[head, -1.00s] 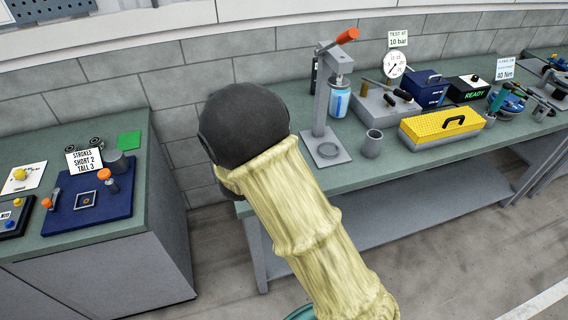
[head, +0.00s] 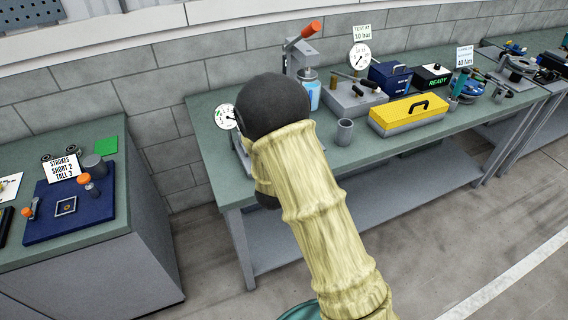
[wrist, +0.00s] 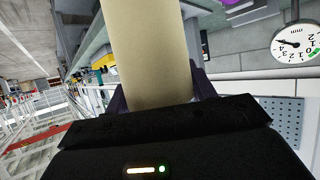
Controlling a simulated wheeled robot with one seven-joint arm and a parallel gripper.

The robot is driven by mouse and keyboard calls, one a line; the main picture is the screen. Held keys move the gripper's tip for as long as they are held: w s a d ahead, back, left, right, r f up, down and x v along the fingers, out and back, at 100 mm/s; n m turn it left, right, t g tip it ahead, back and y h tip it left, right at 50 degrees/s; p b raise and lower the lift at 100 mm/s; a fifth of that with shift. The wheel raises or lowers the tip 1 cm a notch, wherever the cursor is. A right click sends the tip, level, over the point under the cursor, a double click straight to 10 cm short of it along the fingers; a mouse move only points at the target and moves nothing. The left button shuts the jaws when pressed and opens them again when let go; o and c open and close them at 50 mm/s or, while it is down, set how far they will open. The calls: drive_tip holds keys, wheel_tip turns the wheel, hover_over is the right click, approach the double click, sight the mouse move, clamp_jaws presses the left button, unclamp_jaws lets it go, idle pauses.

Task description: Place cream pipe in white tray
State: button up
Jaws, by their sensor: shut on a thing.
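The cream pipe (wrist: 146,50) is a plain beige cylinder in the wrist view. It runs up from between the dark fingers of my gripper (wrist: 160,92) and out of the top of the picture. My gripper is shut on it, and its far end is out of view. In the head view my arm hides the gripper and the pipe. I cannot make out a white tray in either view.
A left bench holds a blue board (head: 70,222). Open floor lies in front.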

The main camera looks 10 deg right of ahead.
drive_tip(key=s+d+f+n+y, duration=0.2)
drive_tip(key=f, duration=0.4)
drive_tip(key=s+d+f+n+t+y, duration=0.1)
drive_tip(key=s+f+n+y, duration=0.2)
drive_tip(key=f, duration=0.3)
drive_tip(key=shift+s+d+f, duration=0.2)
drive_tip(key=shift+s+d, duration=0.1)
drive_tip(key=shift+d, duration=0.1)
